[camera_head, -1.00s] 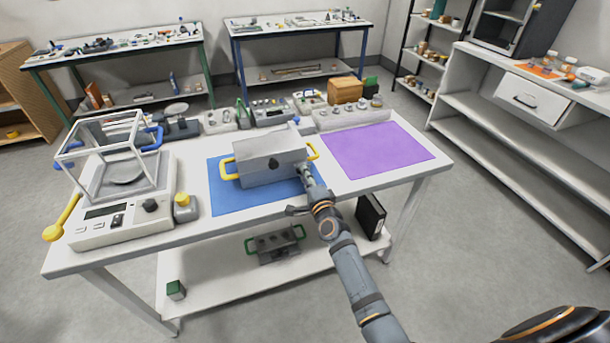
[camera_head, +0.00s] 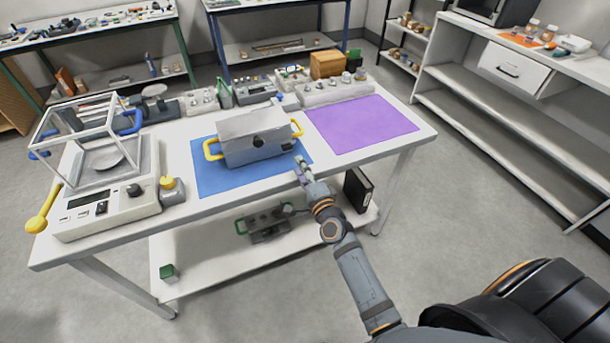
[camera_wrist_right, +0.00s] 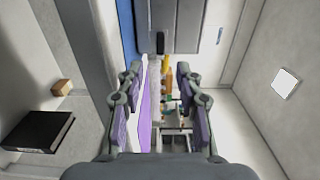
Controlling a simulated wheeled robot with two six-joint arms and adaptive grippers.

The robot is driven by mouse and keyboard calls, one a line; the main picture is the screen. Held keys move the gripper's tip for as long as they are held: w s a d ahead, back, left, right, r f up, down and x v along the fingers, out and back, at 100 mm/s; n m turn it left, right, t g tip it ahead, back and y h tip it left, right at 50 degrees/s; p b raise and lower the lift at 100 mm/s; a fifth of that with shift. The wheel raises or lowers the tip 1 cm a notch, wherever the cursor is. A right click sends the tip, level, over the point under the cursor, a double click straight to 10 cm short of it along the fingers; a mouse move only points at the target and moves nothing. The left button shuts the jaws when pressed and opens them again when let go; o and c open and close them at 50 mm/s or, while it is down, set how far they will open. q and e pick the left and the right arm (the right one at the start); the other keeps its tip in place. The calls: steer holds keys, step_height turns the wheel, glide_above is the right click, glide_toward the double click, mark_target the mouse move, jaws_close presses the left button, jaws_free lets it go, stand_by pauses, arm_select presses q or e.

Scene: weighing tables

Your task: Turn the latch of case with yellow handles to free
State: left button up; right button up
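The grey case (camera_head: 255,150) with yellow handles (camera_head: 212,149) stands shut on a blue mat (camera_head: 215,182). My left gripper is not visible.
A balance with a glass frame (camera_head: 107,200) stands left of the case, beside a yellow-topped block (camera_head: 172,191). A purple mat (camera_head: 360,124) lies empty to the right. Instruments and a wooden box (camera_head: 328,64) line the back edge. A black binder (camera_head: 358,190) stands on the lower shelf.

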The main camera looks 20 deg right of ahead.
steer(key=shift+s, duration=1.95)
steer(key=s+d+f+n+g+p, duration=0.1)
steer(key=s+f+n+g, duration=0.3)
steer(key=f, duration=0.7)
steer(key=s+f+n+g, duration=0.25)
steer(key=s+f, duration=0.35)
steer(key=f, duration=0.6)
steer(key=s+d+f+n+g+p, duration=0.1)
steer(key=s+f+n+g, duration=0.4)
steer(key=f, duration=0.6)
steer(key=s+d+f+n+g, duration=0.1)
steer(key=s+f, duration=0.3)
steer(key=s, duration=0.5)
steer(key=s+d+f+n+g+h+p, duration=0.1)
steer(key=s+d+f+n+g, duration=0.1)
steer(key=s, duration=0.8)
steer(key=s+d+f+n+g, duration=0.2)
steer(key=s+d+f+n, duration=0.1)
steer(key=s+f, duration=0.4)
steer(key=s, duration=0.2)
steer(key=shift+s+n, duration=0.35)
